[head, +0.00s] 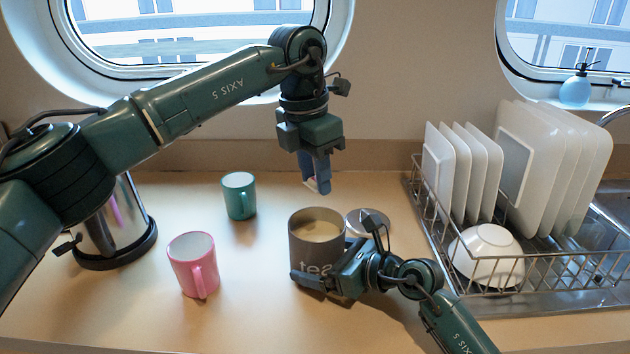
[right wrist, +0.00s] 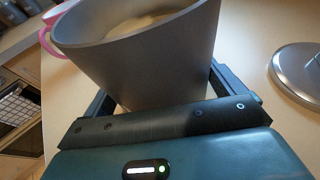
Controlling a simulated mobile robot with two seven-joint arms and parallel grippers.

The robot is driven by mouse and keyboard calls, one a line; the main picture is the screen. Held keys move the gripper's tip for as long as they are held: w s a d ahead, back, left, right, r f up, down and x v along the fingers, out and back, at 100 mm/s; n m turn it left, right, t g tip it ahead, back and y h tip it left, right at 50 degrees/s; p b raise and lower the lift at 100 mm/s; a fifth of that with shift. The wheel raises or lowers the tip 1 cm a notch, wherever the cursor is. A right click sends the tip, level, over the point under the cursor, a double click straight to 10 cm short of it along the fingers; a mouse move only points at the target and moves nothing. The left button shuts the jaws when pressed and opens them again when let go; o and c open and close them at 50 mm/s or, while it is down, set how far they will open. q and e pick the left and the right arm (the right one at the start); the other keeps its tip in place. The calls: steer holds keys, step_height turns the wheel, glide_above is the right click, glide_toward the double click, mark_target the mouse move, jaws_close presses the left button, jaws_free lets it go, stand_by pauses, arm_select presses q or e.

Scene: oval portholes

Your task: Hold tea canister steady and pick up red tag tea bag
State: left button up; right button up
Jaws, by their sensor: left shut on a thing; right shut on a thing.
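The grey tea canister (head: 315,268), marked "tea", stands upright and open on the counter, with pale contents showing inside. It also fills the middle of the right wrist view (right wrist: 145,60). My right gripper (right wrist: 165,88) is shut on the canister, one finger on each side, low on its body. My left gripper (head: 317,188) points down above the canister's rim and is shut on a small pale thing (head: 311,185), which looks like a tea bag. The fingers hide most of it, and I cannot make out a red tag.
A round metal lid (head: 368,222) lies just behind and right of the canister. A pink mug (head: 190,262) and a teal mug (head: 238,196) stand to the left, by a steel kettle (head: 118,225). A dish rack (head: 440,225) with plates and a bowl (head: 486,256) takes up the right.

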steer(key=o, duration=0.4)
